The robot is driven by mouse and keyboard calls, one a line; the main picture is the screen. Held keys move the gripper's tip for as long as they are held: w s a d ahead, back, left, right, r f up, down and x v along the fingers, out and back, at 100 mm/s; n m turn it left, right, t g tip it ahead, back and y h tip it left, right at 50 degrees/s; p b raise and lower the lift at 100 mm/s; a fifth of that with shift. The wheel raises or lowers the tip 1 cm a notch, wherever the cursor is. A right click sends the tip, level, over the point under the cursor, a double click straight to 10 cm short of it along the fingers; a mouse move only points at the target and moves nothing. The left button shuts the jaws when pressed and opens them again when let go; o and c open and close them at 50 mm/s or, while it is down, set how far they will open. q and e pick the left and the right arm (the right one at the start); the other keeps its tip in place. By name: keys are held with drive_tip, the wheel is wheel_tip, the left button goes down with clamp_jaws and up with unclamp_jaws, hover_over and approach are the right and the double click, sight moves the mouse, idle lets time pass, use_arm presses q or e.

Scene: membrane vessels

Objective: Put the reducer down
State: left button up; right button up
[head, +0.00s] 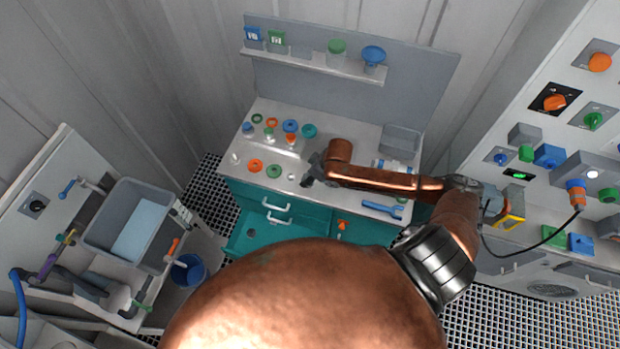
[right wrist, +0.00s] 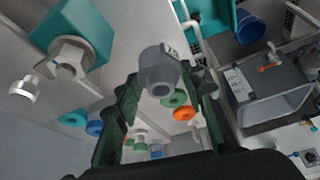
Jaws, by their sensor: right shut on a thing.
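My right gripper (head: 312,172) hangs over the front middle of the grey bench top (head: 330,205). In the right wrist view its dark fingers stand on either side of a grey stepped, round fitting (right wrist: 158,72), which looks like the reducer. In the head view the reducer is too small and dark to make out clearly under the gripper. I cannot tell whether it touches the bench. My left gripper is in neither view.
Orange (head: 255,165) and green (head: 274,171) rings and several coloured fittings lie left of the gripper. A grey bin (head: 402,138) stands at the back right, a blue wrench (head: 383,209) at the front right. A shelf (head: 310,64) runs behind. A control panel (head: 530,190) stands right.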

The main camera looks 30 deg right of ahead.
drive_tip(key=shift+w+d+f, duration=0.3)
drive_tip(key=shift+f, duration=0.15)
drive_tip(key=shift+w+d+f, duration=0.25)
drive_tip(key=shift+w+f, duration=0.05)
drive_tip(key=shift+f, duration=0.15)
drive_tip(key=shift+f+p, duration=0.45)
drive_tip(key=shift+f, duration=1.15)
drive_tip(key=o, duration=1.1)
drive_tip(key=shift+f, duration=0.15)
drive_tip(key=shift+o, duration=0.2)
drive_tip(key=shift+r, duration=0.25)
drive_tip(key=v, duration=1.2)
drive_tip(key=shift+b, duration=0.3)
